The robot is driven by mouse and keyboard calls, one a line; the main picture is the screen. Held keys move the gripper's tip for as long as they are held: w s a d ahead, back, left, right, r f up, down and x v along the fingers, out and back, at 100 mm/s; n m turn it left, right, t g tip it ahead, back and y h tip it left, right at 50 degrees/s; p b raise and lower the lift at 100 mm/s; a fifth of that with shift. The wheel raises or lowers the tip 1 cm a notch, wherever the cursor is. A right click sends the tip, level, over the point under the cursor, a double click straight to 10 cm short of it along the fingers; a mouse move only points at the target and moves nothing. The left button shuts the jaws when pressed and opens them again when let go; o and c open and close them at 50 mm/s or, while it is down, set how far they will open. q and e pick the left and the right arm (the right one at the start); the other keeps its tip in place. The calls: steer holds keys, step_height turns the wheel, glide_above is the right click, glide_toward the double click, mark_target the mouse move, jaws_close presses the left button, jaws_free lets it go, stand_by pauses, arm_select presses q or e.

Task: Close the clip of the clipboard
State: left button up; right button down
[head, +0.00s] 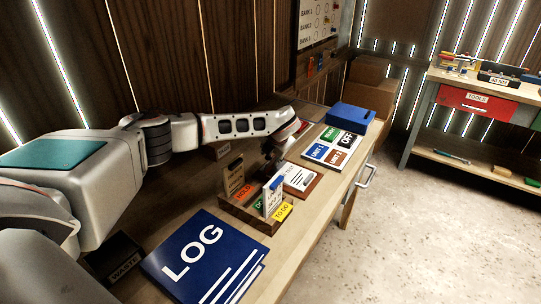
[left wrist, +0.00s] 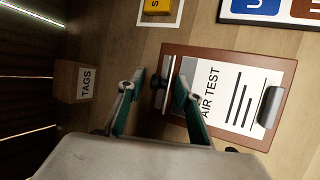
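The brown clipboard (head: 308,191) lies on the workbench, holding a white sheet. In the left wrist view the clipboard (left wrist: 220,55) shows the sheet (left wrist: 238,100) marked AIR TEST. A thin metal clip plate (left wrist: 171,70) with a dark part beside it is at the clipboard's left end; it looks raised, seen nearly edge-on. My left gripper (head: 283,146) is over that end. In the left wrist view its green fingers (left wrist: 158,84) are apart, one on each side of the clip. I cannot tell whether they touch it. My right gripper is not in view.
A dark grey block (left wrist: 270,106) is at the clipboard's other end. A wooden card holder (head: 248,218) and blue LOG book (head: 205,260) are nearer. A sign board (head: 320,153) and blue box (head: 351,117) are beyond. A TAGS box (left wrist: 78,82) stands by the wall.

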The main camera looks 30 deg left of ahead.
arm_select(q)
steer(key=v, duration=1.2)
steer(key=shift+a, duration=0.15)
